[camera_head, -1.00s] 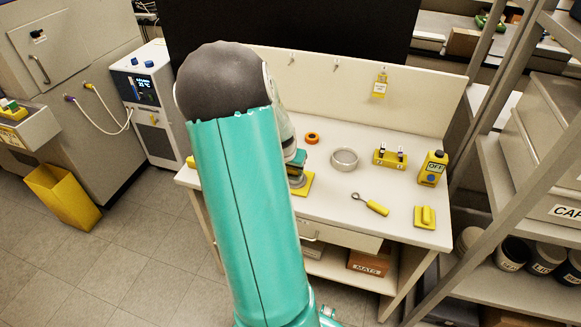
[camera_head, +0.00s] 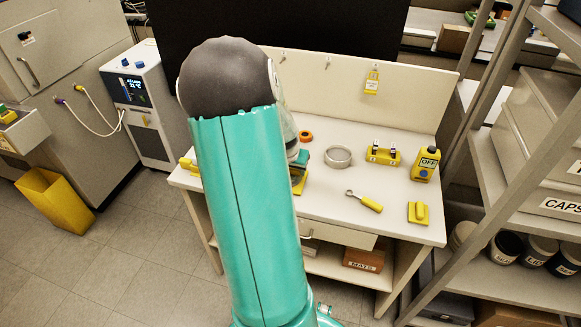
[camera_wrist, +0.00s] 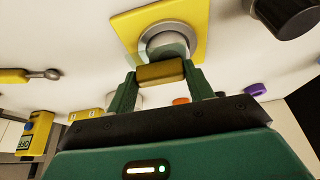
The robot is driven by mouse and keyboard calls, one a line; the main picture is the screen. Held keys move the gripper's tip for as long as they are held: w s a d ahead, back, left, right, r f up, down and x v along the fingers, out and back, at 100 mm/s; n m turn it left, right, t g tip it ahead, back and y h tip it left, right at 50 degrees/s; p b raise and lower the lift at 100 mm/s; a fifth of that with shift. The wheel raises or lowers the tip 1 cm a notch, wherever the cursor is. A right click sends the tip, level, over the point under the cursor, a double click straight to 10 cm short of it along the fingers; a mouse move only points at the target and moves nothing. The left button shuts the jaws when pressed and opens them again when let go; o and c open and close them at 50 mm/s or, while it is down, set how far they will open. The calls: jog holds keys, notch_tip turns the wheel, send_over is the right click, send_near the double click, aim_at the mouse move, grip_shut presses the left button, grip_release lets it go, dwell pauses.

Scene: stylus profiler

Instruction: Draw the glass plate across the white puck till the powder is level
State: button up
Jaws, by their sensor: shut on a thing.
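In the wrist view my gripper (camera_wrist: 160,76) is shut on a brass-yellow bar (camera_wrist: 160,73), which looks like the grip of the glass plate. The puck sits in a grey round ring on a yellow square base (camera_wrist: 128,24). The powder's surface cannot be made out. In the head view my arm hides most of this spot; only an edge of the yellow base shows beside it.
On the bench (camera_head: 330,208) to the right are a metal ring (camera_head: 338,157), a yellow-handled spoon (camera_head: 370,204), a yellow stand (camera_head: 383,154), a yellow OFF box (camera_head: 426,165) and a yellow block (camera_head: 418,212). An orange ring (camera_head: 305,136) lies behind. Shelving (camera_head: 500,170) stands at right.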

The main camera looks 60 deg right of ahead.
jog(key=shift+w, duration=0.1)
jog(key=shift+w+a, duration=0.1)
jog(key=shift+w, duration=0.5)
jog(key=shift+r, duration=3.05)
